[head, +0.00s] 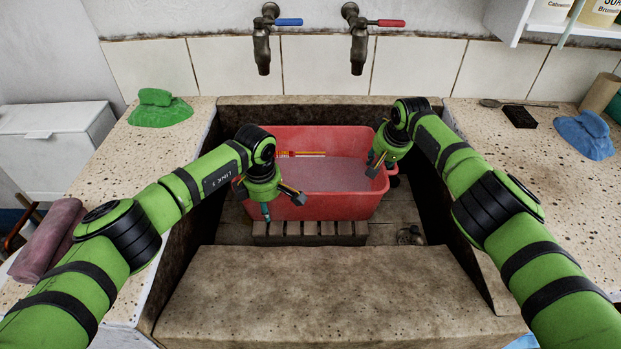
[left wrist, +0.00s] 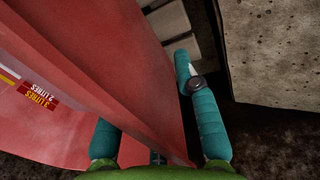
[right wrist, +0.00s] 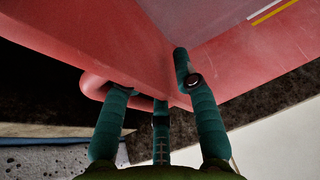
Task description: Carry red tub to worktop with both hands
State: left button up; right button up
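The red tub (head: 328,205) stands in the stone trough on a wooden slatted rack (head: 310,229). A pale, cloudy surface, perhaps water, shows inside it. My left gripper (head: 278,201) is at the tub's left side; in the left wrist view its spread fingers (left wrist: 158,125) straddle the red wall, with a gap beside the outer finger. My right gripper (head: 380,164) is at the tub's right end; in the right wrist view its spread fingers (right wrist: 155,110) are either side of the rim near a rounded red handle (right wrist: 97,86). Contact there is unclear. Speckled worktops (head: 560,200) flank the trough.
Two taps (head: 263,45) hang over the trough's back. A green cloth (head: 160,113) and a rolled pink towel (head: 50,238) lie on the left worktop. A blue cloth (head: 585,135) and black block (head: 520,117) lie at the right worktop's back; its middle is clear.

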pick_arm(q)
grip_shut()
pick_arm(e)
grip_shut()
pick_arm(q)
jog(key=shift+w+r, duration=0.1)
jog(key=shift+r, duration=0.05)
pick_arm(e)
jog(key=shift+w+a+r, duration=0.15)
jog(key=shift+r, duration=0.15)
